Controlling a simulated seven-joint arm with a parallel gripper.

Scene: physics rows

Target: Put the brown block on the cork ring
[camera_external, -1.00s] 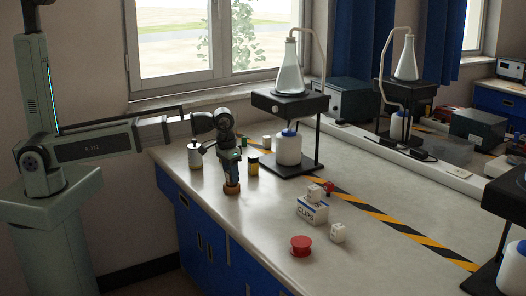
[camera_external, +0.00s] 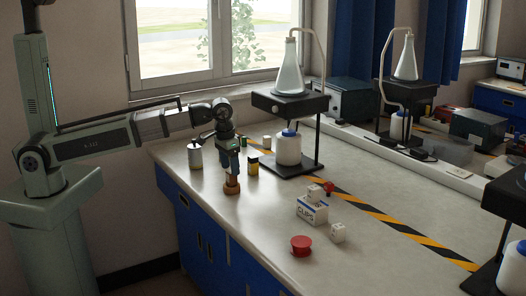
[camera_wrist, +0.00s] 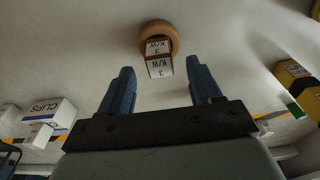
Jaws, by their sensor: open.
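The cork ring (camera_external: 232,190) lies on the bench near its left front edge; it also shows as a tan ring at the top of the wrist view (camera_wrist: 171,30). The brown block (camera_wrist: 159,66), with white labelled faces, appears to rest on the ring; it also shows above the ring in the external view (camera_external: 231,180). My gripper (camera_external: 231,170) is above the block, pointing down. In the wrist view its two blue fingers (camera_wrist: 161,85) are spread, with a gap to each side of the block. Where the block meets the ring is partly hidden.
A yellow and black box (camera_external: 253,165) and a white jar (camera_external: 195,155) stand near my gripper. A black stand (camera_external: 319,145) with a flask is behind. A CLIPS box (camera_external: 312,211), a white cube (camera_external: 338,232) and a red spool (camera_external: 301,246) are to the right.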

